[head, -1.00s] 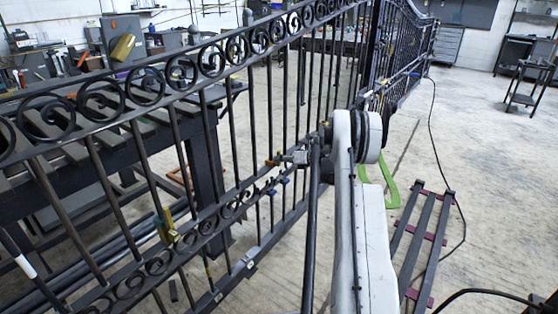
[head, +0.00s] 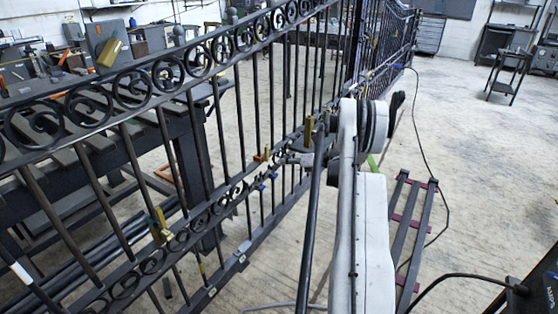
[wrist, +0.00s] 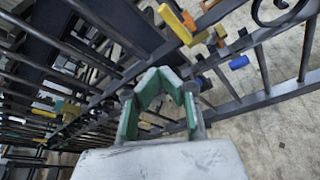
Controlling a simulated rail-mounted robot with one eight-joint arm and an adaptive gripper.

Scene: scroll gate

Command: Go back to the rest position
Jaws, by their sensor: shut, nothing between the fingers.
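My gripper (wrist: 161,80) has green-padded fingers that bend inward and meet at the tips in the wrist view. It is shut and holds nothing. The bars and scrolls of the black metal gate (wrist: 262,70) lie beyond it. A yellow clamp (wrist: 176,22) and a blue one (wrist: 239,62) on the gate show past the fingertips. In the head view my white arm rises in front of the gate (head: 75,240), and I cannot make out the fingers there.
The gate crosses the head view diagonally, with brass clamps (head: 161,226) on it. A dark slatted rack (head: 412,225) lies on the floor right of my arm. A workbench (head: 105,140) stands behind the gate. Open concrete floor (head: 480,180) lies to the right, crossed by a black cable.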

